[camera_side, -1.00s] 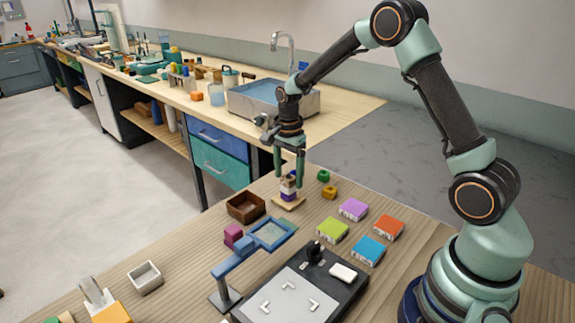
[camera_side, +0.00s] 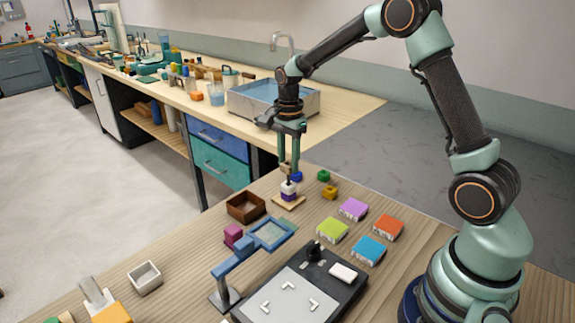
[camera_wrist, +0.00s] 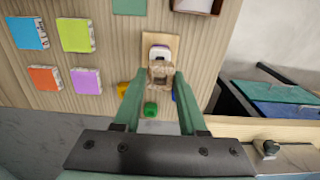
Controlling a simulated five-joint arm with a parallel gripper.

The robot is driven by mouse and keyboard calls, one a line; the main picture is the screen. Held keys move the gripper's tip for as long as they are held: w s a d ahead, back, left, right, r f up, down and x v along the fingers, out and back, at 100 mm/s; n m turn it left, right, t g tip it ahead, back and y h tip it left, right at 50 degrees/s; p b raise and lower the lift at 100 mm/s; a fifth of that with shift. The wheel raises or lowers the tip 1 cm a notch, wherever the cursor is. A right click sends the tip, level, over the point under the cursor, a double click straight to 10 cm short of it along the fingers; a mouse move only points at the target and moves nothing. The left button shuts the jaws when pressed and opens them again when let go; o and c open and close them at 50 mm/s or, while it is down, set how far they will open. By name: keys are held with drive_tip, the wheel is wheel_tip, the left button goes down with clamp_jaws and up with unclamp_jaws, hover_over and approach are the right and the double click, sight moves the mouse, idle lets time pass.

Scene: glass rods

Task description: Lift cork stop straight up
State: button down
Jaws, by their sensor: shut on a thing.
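The cork stop (camera_wrist: 161,73) is a small tan-brown piece between my fingertips in the wrist view. My gripper (camera_side: 289,167) is shut on it and holds it above the peg stand in the side view, where the cork (camera_side: 287,170) shows small between the fingers. The stand has a light wooden base (camera_side: 288,203) and carries a white and purple stack (camera_side: 288,190). In the wrist view the stack (camera_wrist: 159,53) shows just beyond the cork. A thin peg seems to rise from the stack; whether the cork is fully clear of its tip is hard to tell.
A blue block (camera_side: 296,177), a green block (camera_side: 323,175) and a yellow block (camera_side: 329,191) lie close behind and right of the stand. A brown open box (camera_side: 246,208) is left of it. A blue magnifier stand (camera_side: 268,233) is in front. Coloured tiles (camera_side: 353,209) lie to the right.

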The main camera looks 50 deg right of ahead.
wheel_tip(320, 180, up, 16)
idle(0.3)
drive_tip(key=shift+a+f, duration=0.1)
